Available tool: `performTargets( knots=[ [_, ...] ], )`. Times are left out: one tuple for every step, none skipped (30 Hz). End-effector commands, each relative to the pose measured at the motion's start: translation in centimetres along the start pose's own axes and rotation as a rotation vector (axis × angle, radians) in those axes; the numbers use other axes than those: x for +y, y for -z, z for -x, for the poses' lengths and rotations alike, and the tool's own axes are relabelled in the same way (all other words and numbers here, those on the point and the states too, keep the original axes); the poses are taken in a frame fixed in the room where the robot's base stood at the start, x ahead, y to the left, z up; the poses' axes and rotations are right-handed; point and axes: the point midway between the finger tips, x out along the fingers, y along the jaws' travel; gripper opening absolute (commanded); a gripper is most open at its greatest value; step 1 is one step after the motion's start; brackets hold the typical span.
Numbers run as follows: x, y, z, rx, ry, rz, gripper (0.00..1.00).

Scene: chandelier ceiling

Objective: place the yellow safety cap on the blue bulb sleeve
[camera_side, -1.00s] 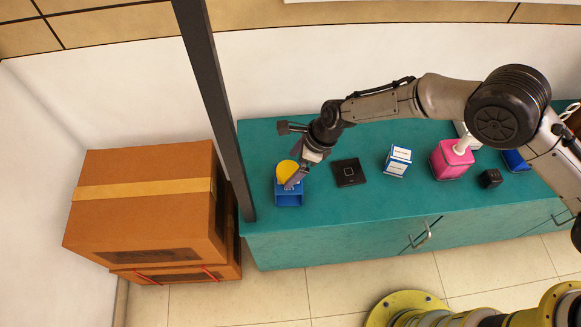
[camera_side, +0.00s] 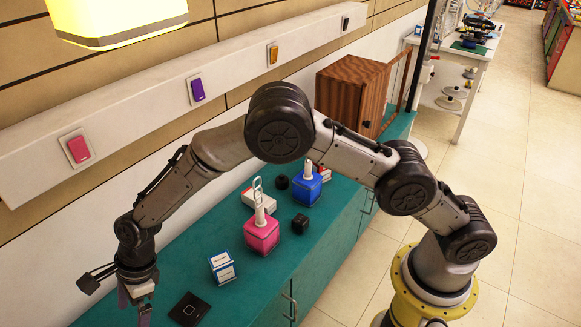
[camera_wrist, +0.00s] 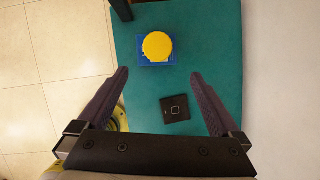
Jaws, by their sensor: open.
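The yellow cap (camera_wrist: 158,46) is a round disc on a blue holder (camera_wrist: 143,58) on the teal counter, in the wrist view. Both are out of the side view. My gripper (camera_wrist: 159,74) is open, with nothing between its fingers; the cap shows beyond and between the fingertips, apart from them. In the side view my gripper (camera_side: 135,306) hangs at the lower left, fingertips near the picture's bottom edge. A blue block (camera_side: 306,190) with a white upright post (camera_side: 308,169) stands farther along the counter, apparently the blue bulb sleeve.
A pink block (camera_side: 262,236) with a white looped post, a blue-and-white box (camera_side: 222,268), a black cube (camera_side: 300,224) and a flat black plate (camera_side: 189,309) stand on the counter. A wooden cabinet (camera_side: 350,90) stands behind; a lit lamp (camera_side: 118,18) hangs upper left.

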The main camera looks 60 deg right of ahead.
Motion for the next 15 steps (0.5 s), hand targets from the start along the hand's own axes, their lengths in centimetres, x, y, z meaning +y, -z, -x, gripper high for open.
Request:
performTargets(
  knots=[
    [-0.7, 0.1, 2.1, -0.007, 0.015, 0.039, 1.0],
    [-1.0, 0.4, 3.5, -0.007, 0.024, 0.072, 1.0],
    [-1.4, 0.8, 5.6, -0.008, 0.037, 0.125, 1.0],
    [-1.8, 1.3, 7.3, -0.006, 0.048, 0.17, 1.0],
    [-2.0, 1.9, 9.1, -0.003, 0.059, 0.219, 1.0],
    [-2.2, 2.7, 11.6, 0.002, 0.075, 0.287, 1.0],
    [-2.3, 3.4, 13.4, 0.009, 0.086, 0.34, 1.0],
    [-2.3, 4.2, 15.2, 0.015, 0.097, 0.391, 1.0],
    [-2.3, 5.2, 17.5, 0.026, 0.112, 0.46, 1.0],
    [-2.1, 6.0, 19.2, 0.035, 0.122, 0.511, 1.0],
    [-1.9, 6.9, 20.8, 0.046, 0.132, 0.563, 1.0],
    [-1.6, 8.1, 22.8, 0.06, 0.146, 0.63, 1.0],
    [-1.2, 9.0, 24.3, 0.073, 0.155, 0.681, 1.0],
    [-0.8, 9.9, 25.8, 0.087, 0.163, 0.731, 1.0],
    [-0.1, 11.2, 27.6, 0.107, 0.175, 0.798, 1.0]
  ],
)
